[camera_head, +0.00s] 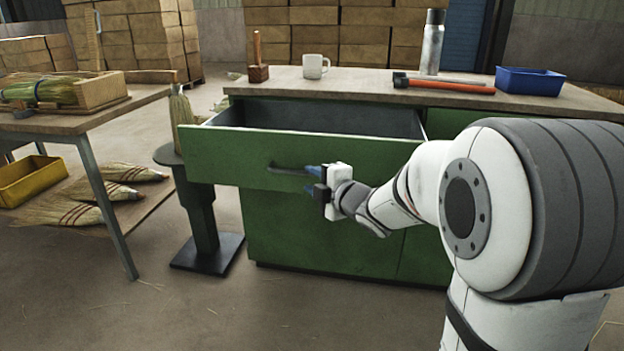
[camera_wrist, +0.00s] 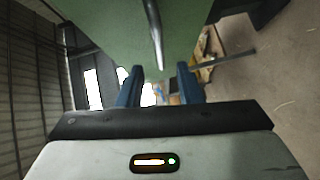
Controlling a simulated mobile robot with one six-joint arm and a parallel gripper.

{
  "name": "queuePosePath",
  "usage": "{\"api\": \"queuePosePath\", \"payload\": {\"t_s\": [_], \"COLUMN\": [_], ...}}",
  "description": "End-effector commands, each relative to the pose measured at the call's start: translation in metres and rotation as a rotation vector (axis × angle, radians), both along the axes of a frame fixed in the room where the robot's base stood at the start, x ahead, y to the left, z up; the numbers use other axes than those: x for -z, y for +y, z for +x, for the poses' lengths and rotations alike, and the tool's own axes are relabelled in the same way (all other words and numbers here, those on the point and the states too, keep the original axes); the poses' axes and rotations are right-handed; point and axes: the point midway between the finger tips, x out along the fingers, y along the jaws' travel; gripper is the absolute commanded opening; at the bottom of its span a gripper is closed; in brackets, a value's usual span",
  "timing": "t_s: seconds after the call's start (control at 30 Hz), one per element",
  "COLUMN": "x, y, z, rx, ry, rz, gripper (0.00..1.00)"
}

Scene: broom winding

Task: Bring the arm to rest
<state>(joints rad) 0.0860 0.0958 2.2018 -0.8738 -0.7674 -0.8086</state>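My gripper (camera_head: 312,181) is in front of the open drawer (camera_head: 245,158) of the green workbench, close to the drawer's dark bar handle (camera_head: 287,170). In the wrist view my gripper's blue fingers (camera_wrist: 161,86) stand apart with nothing between them. The handle (camera_wrist: 156,42) shows beyond the fingertips and looks clear of them, on the green drawer front (camera_wrist: 110,25). The drawer is pulled out and the part of its inside that shows looks empty. My arm is stretched out from the right.
The workbench top (camera_head: 370,82) holds a mallet (camera_head: 258,62), white mug (camera_head: 315,66), bottle (camera_head: 432,42), orange-handled hammer (camera_head: 445,84) and blue bin (camera_head: 529,81). A dark stand (camera_head: 202,215) is left of the drawer. A table (camera_head: 75,122) with broom straw stands further left.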

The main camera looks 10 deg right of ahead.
Motion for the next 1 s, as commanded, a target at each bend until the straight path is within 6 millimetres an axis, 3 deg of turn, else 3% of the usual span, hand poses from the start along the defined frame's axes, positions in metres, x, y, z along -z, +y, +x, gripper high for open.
{"api": "queuePosePath", "payload": {"t_s": [0.17, 0.33, 0.47, 0.73, 1.0], "x": [-0.016, -0.061, -0.094, -0.147, -0.196], "y": [-0.005, -0.03, -0.054, -0.087, -0.089], "z": [-0.002, -0.015, -0.037, -0.107, -0.203], "rx": [0.041, 0.219, 0.402, 0.763, 1.095], "ry": [0.029, 0.161, 0.302, 0.602, 0.921], "rz": [0.015, 0.094, 0.193, 0.433, 0.68], "gripper": [0.33, 0.33, 0.33, 0.33, 0.33]}}
